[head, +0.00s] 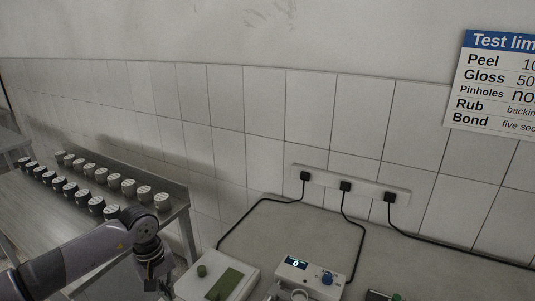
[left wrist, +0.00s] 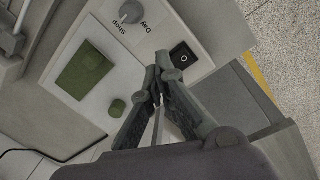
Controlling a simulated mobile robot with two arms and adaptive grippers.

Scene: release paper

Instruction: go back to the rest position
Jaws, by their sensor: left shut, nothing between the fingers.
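My left gripper (left wrist: 158,82) is shut and empty in the left wrist view. Its fingertips show in front of a white box (left wrist: 118,75) with a green pad and a green knob. In the head view my left arm comes in from the left, and its gripper (head: 158,288) hangs at the lower edge, just left of that box. The fingertips are cut off there. My right gripper is in neither view.
A white device with a display and blue knob (head: 310,276) stands on the bench (head: 300,235). Black cables run from plugs on a wall strip (head: 346,185). Several lidded cups (head: 101,174) stand on a metal table at left. The bench behind the devices is mostly clear.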

